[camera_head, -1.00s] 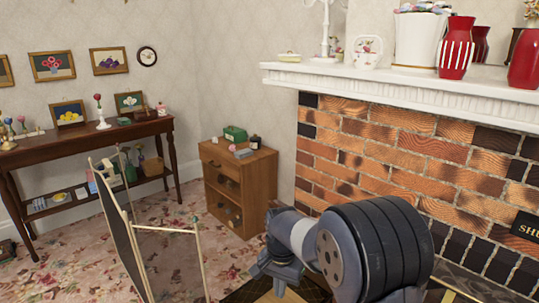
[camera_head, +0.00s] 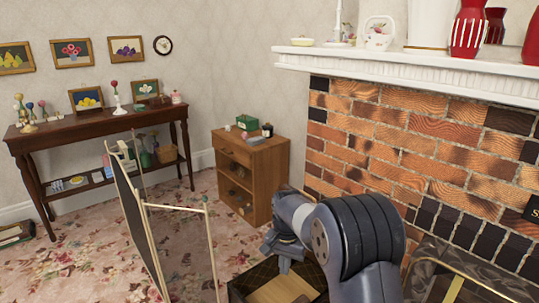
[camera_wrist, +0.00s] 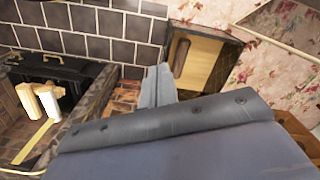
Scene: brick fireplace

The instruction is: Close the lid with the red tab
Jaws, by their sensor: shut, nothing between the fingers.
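No red tab is clear to see in either view. A dark patterned box (camera_head: 256,274) stands open on the floor at the bottom of the head view, with pale wood inside; its lid cannot be made out. The box also shows at the top of the wrist view (camera_wrist: 231,55). My gripper (camera_head: 284,263) is in front of and above this box in the head view. In the wrist view my gripper (camera_wrist: 157,85) is shut and empty, its fingers pointing toward the brick and tile edge left of the box. Contact with the box cannot be told.
The brick fireplace (camera_head: 400,140) with its white mantel (camera_head: 420,68) closes off the right. A wooden cabinet (camera_head: 262,165) stands behind the box. A folding screen (camera_head: 130,205) stands at left on the flowered carpet (camera_head: 75,260). Logs (camera_wrist: 45,102) lie in the hearth.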

